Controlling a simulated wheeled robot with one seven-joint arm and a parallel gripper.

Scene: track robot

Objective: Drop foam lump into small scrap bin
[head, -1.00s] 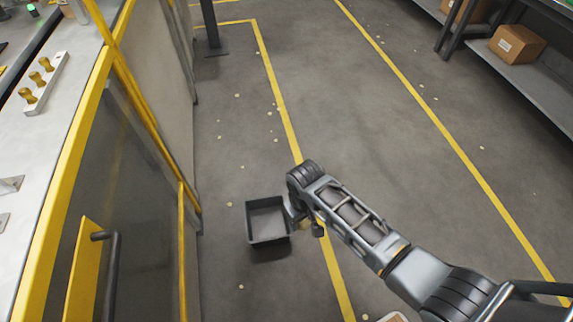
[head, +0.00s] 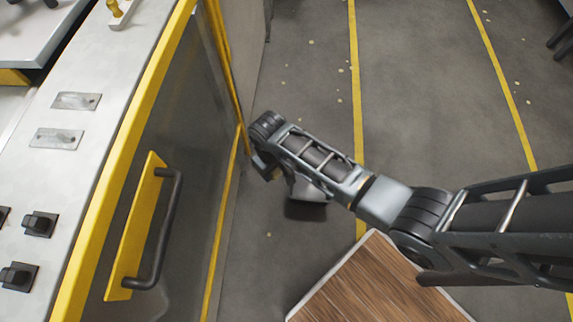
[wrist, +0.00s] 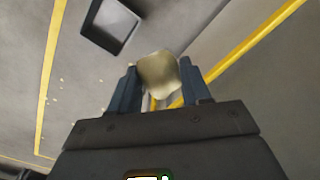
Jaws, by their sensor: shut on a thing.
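The foam lump (wrist: 160,66) is a pale, cream-coloured chunk held between the two blue-grey fingers of my gripper (wrist: 159,84) in the wrist view. The small scrap bin (wrist: 92,38) is an open, dark grey square box on the floor, up and left of the lump in that view, apart from it. In the head view the bin (head: 305,210) is partly hidden behind my arm. My gripper (head: 264,168) is left of the bin there, close to the machine's side, and the lump is hidden from that view.
A machine with a yellow frame and a door handle (head: 168,235) stands along the left, close to my gripper. A wood-topped surface with a pale edge (head: 375,285) is at the bottom. Yellow lines and small pale scraps mark the grey floor, which is open beyond.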

